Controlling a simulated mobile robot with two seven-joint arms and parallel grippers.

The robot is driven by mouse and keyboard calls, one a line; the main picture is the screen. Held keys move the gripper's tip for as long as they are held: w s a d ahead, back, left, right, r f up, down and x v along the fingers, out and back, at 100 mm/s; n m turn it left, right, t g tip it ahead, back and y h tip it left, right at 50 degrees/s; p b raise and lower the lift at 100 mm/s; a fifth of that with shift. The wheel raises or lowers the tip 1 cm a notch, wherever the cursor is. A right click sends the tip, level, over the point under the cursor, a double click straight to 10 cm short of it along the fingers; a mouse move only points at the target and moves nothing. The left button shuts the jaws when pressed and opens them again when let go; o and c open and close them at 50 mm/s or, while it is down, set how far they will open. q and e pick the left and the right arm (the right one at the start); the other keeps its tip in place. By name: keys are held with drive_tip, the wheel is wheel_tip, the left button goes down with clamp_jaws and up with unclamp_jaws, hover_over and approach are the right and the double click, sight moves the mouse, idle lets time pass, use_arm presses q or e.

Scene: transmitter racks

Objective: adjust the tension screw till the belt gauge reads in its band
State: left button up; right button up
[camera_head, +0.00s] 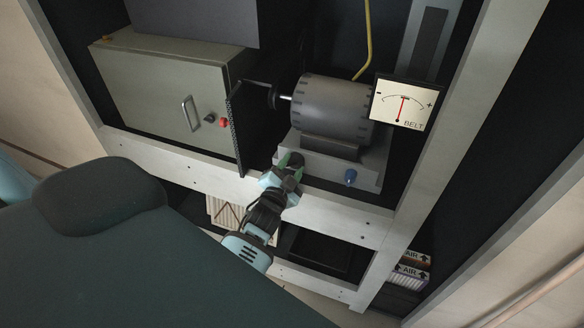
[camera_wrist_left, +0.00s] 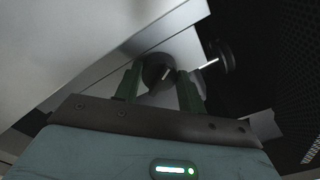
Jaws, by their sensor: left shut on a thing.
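The belt gauge (camera_head: 412,91) is a white square dial marked BELT, with minus at left and plus at right. Its red needle points nearly straight up, its tip close to a short dark band mid-scale; the exact reading is too small to tell. My left gripper (camera_head: 288,163) is at the front left of the motor base. In the left wrist view, its green fingers are shut on a dark round knob (camera_wrist_left: 156,68), apparently the tension screw. The gripper largely hides this knob in the head view. My right gripper is not in view.
The grey motor (camera_head: 331,108) sits above the base, its shaft pointing left. A blue knob (camera_head: 350,177) is on the base's front. A perforated guard (camera_head: 237,130) stands close left of my gripper, beside a cabinet (camera_head: 160,90) with red and black buttons. A rack rail (camera_head: 335,212) runs below.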

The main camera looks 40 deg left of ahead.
use_arm(q)
drive_tip(key=shift+r, duration=0.1)
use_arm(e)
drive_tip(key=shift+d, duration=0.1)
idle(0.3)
use_arm(q)
drive_tip(key=o, duration=1)
